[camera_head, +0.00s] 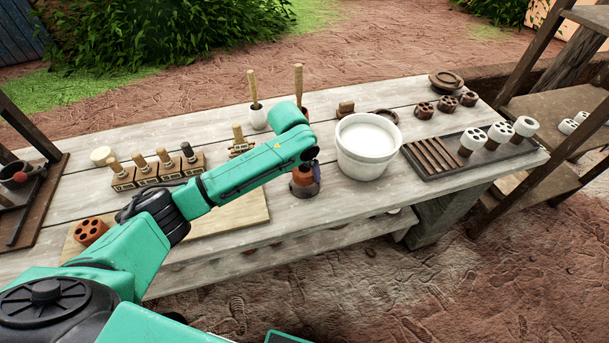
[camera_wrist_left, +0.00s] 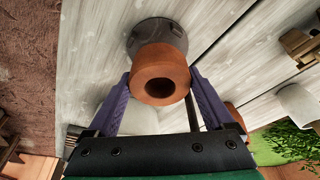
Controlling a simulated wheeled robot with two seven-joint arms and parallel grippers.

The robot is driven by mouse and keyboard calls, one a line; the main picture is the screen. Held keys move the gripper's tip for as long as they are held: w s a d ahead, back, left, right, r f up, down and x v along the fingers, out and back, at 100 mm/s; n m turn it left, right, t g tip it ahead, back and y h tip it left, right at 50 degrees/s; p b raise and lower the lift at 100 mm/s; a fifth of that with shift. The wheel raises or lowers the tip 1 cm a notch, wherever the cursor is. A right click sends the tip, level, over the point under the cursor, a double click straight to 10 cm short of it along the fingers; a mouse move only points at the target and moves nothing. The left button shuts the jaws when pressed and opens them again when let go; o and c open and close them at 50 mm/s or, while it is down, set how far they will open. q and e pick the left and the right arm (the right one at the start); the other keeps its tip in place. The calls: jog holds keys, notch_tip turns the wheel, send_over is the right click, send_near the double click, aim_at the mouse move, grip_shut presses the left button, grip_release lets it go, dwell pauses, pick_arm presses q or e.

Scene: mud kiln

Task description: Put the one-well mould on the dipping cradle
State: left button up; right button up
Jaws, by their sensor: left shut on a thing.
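The one-well mould (camera_wrist_left: 160,72) is a terracotta block with a single round hole in its near face. My left gripper (camera_wrist_left: 161,88) has its purple fingers shut on its sides. A round grey stand (camera_wrist_left: 158,32), apparently the dipping cradle, lies just beyond the mould in the left wrist view, partly hidden by it. In the head view the mould (camera_head: 303,178) is at the end of my left arm, at the front of the table left of the white bucket, with my left gripper (camera_head: 312,172) beside it. I cannot tell whether mould and stand touch. My right gripper is not in view.
The white bucket (camera_head: 367,150) stands close to the right of the mould. A dark tray (camera_head: 424,172) with white and brown moulds is farther right. Stamps with wooden handles (camera_head: 163,158) stand at the left, and a several-holed brick (camera_head: 91,230) sits near the front left.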

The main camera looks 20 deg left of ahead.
aim_at(304, 178)
pick_arm(q)
jog(key=f, duration=0.3)
jog(key=shift+s, duration=0.25)
jog(key=shift+f, duration=0.15)
jog(key=shift+d, duration=0.1)
jog(key=o, duration=1.4)
jog(key=shift+f, duration=0.1)
jog(key=shift+c, duration=0.2)
jog(key=v, duration=1.2)
